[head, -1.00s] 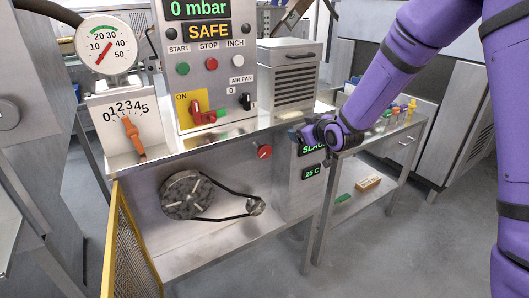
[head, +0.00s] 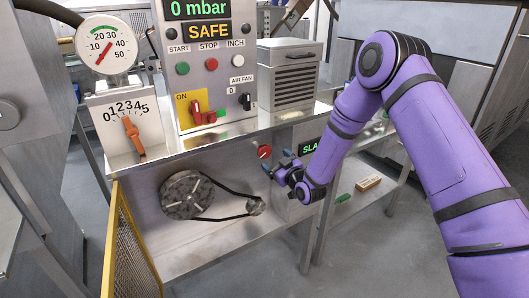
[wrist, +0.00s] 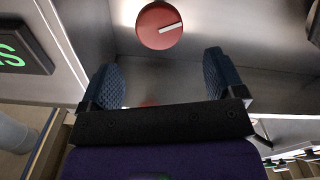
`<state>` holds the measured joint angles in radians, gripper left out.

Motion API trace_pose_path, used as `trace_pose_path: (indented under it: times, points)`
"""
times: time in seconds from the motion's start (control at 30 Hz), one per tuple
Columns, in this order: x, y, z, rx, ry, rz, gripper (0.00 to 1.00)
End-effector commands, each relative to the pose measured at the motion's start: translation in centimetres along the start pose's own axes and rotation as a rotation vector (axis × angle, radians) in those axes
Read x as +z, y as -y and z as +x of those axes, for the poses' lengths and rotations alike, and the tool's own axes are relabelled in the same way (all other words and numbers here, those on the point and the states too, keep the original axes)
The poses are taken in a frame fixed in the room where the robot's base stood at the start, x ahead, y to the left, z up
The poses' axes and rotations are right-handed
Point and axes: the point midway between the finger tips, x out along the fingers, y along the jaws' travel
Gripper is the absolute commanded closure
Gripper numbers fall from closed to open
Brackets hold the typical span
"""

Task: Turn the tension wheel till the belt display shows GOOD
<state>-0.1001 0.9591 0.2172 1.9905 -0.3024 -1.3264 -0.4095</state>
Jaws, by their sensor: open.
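The red tension wheel (head: 264,152) with a white pointer mark is on the machine's front panel. In the wrist view the wheel (wrist: 159,26) is ahead of the fingertips, a little above the gap between them. My gripper (head: 277,166) is open and empty, just below and to the right of the wheel, apart from it. Its two blue fingers (wrist: 168,75) are spread wide in the wrist view. The belt display (head: 310,146) shows green letters "SLA", the rest covered by my arm. The black belt (head: 228,192) runs between a large pulley (head: 187,195) and a small one (head: 256,206).
A control panel (head: 211,60) with buttons and a red switch stands above the bench. A yellow mesh guard (head: 131,245) stands open at the lower left. A side table with a small box (head: 368,183) is at the right.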

Motion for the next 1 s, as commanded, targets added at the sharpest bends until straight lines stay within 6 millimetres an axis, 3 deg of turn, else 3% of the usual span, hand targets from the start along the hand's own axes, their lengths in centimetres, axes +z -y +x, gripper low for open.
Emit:
trace_pose_path:
  times: [0.2,0.43,0.9,1.0]
  points:
    - [0.0,0.0,4.0,0.000,-0.002,0.000,0.12]
    - [0.0,0.0,7.2,0.000,0.000,-0.001,0.12]
    - [0.0,0.0,8.3,-0.001,0.001,0.000,0.12]
    - [0.0,0.0,8.3,0.000,0.001,0.000,0.35]
